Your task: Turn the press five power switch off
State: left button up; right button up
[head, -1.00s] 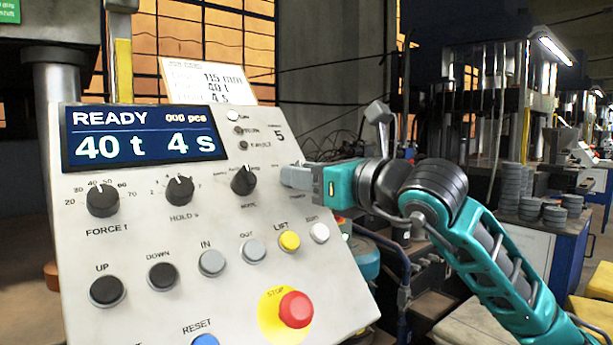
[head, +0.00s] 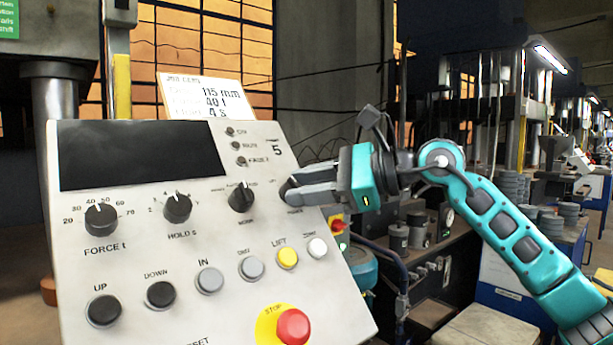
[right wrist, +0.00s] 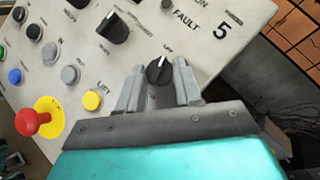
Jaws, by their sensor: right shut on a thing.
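The press five control panel (head: 130,240) fills the left of the head view, with a "5" printed at its upper right. Its display (head: 140,155) is dark and blank. My right gripper (head: 287,192) reaches in from the right to the panel's right edge, over the power switch position. In the right wrist view the power switch (right wrist: 159,70) is a small black rotary knob with a white mark. The gripper's two grey fingers (right wrist: 158,80) are shut on it, one each side. An "OFF" label shows just beyond it. My left gripper is out of view.
The mode knob (head: 241,197) is just left of my right gripper. Below are the yellow lift button (head: 287,257) and red stop button (head: 293,327). A paper card (head: 208,97) stands above the panel. Other presses and benches are to the right.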

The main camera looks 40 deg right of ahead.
jog(key=shift+w+r+n+g+p, duration=0.1)
jog(key=shift+r+n+g+p, duration=0.1)
jog(key=shift+n+g+p, duration=0.6)
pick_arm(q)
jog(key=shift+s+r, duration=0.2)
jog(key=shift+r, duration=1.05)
pick_arm(e)
jog(key=shift+d+f+n, duration=0.1)
jog(key=shift+n, duration=0.5)
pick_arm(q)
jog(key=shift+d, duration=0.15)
pick_arm(e)
jog(key=o, duration=1)
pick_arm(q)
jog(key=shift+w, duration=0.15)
pick_arm(e)
jog(key=shift+o, duration=0.2)
pick_arm(q)
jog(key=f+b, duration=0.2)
jog(key=b, duration=0.1)
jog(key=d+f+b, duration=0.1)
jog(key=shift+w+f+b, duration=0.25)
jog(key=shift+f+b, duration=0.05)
jog(key=shift+b, duration=0.1)
pick_arm(e)
jog(key=v, duration=1.3)
